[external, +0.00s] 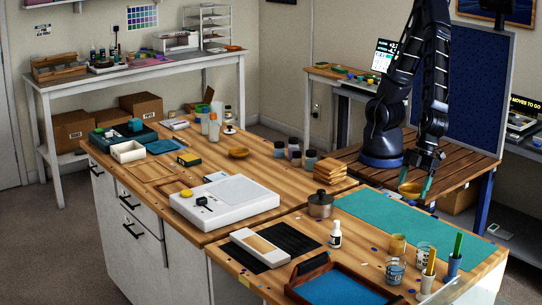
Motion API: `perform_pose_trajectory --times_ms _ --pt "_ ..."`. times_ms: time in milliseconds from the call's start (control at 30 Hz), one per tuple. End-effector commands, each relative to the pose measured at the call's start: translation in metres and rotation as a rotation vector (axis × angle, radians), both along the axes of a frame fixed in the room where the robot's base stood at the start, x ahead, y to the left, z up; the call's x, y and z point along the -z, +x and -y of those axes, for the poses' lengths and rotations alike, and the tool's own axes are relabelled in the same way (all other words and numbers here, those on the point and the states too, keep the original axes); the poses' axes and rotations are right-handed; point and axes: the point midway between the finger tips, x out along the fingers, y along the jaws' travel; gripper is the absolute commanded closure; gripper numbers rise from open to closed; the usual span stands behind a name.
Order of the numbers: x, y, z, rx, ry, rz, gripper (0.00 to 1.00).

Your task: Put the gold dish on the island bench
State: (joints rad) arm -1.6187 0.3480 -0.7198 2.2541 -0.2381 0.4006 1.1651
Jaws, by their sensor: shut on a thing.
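My gripper (418,175) is at the right, with teal fingers pointing down. It is shut on a small gold dish (409,189), which looks roughly level. The dish hangs by the far edge of the teal mat; its exact height is hard to tell. The wooden-topped bench (262,172) fills the middle of the view, with white cabinets and drawers below. A second small gold-brown dish (238,153) sits on that bench.
A white scale-like device (226,203), wood blocks (331,172) and dark-lidded jars (294,151) crowd the bench. The adjoining front top holds a teal mat (395,224), a metal pot (320,204), cups and a framed blue tray (340,287). Bare wood shows around the second dish.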

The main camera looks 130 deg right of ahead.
Motion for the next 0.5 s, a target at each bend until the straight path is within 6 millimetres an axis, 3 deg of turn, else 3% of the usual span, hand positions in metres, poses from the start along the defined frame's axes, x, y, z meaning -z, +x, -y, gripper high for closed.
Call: perform_pose_trajectory --times_ms 200,500 --pt "0.04 0.001 0.001 0.002 -0.004 0.0 0.48" --pt "0.059 0.0 0.0 0.0 0.0 0.0 0.48"
